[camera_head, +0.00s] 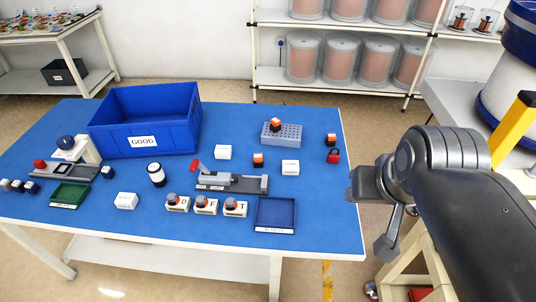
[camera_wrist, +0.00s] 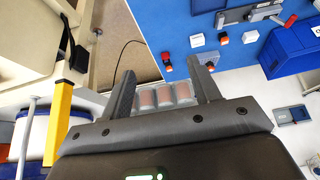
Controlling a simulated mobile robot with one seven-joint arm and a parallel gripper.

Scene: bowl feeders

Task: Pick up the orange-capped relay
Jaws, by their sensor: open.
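Several small dark blocks with orange tops are on the blue table; which is the relay, I cannot tell for sure. One (camera_head: 258,160) stands on the table between two white boxes and also shows in the wrist view (camera_wrist: 223,38). One (camera_head: 275,125) sits on a grey perforated block (camera_head: 290,136). Another (camera_head: 331,139) stands near the right edge, just behind a red padlock (camera_head: 333,157). Similar pieces sit on white holders marked D (camera_head: 178,205), F (camera_head: 206,207) and T (camera_head: 236,209). My gripper (camera_wrist: 163,88) is open and empty, beyond the table's right edge.
A blue GOOD bin (camera_head: 143,141) stands at the back left. A grey fixture with a red lever (camera_head: 230,184) and a dark blue tray (camera_head: 276,214) are near the front. White boxes (camera_head: 290,167) (camera_head: 223,152) flank the middle piece. A yellow post (camera_head: 512,130) stands at right.

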